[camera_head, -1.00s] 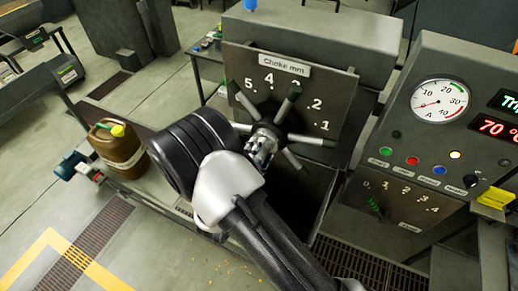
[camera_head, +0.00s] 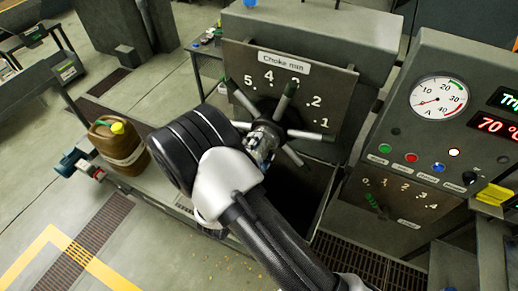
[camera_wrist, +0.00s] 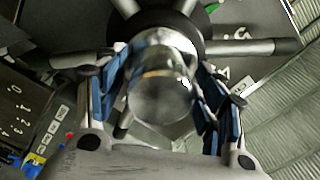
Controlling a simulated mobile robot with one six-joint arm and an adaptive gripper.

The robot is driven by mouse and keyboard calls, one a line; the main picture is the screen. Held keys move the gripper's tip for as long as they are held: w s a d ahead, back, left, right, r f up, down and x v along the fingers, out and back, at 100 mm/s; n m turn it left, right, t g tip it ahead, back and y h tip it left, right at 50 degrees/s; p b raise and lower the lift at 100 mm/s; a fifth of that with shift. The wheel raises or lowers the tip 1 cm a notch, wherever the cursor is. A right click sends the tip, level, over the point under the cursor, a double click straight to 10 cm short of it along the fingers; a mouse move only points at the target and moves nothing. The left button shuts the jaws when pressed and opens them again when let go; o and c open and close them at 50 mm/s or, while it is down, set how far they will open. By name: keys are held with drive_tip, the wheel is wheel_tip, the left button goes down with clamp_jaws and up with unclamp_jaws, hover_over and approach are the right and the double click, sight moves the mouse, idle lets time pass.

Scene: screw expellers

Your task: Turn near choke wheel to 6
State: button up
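The choke wheel (camera_head: 309,134) has a dark hub with several grey spokes, one tipped green, and stands before a dark plate labelled "Choke mm" (camera_head: 284,62). The numbers 5, 4, 2 and 1 are readable on the plate; one more is partly covered by a spoke, and I see no 6. My gripper (camera_head: 262,146) is at the wheel's centre. In the wrist view, the blue-padded fingers of my gripper (camera_wrist: 162,98) lie close on both sides of the shiny round hub end (camera_wrist: 160,92) and appear closed on it. My wrist hides the wheel's lower left.
A control panel (camera_head: 425,155) with a gauge, buttons and a red 70 ° display stands on the right. A smaller numbered plate (camera_head: 392,212) sits below it. A brown canister (camera_head: 120,150) with a yellow cap stands at the left. A floor grating (camera_head: 350,264) lies below.

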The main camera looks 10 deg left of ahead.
drive_tip(key=shift+s, duration=0.1)
drive_tip(key=v, duration=1.2)
idle(0.4)
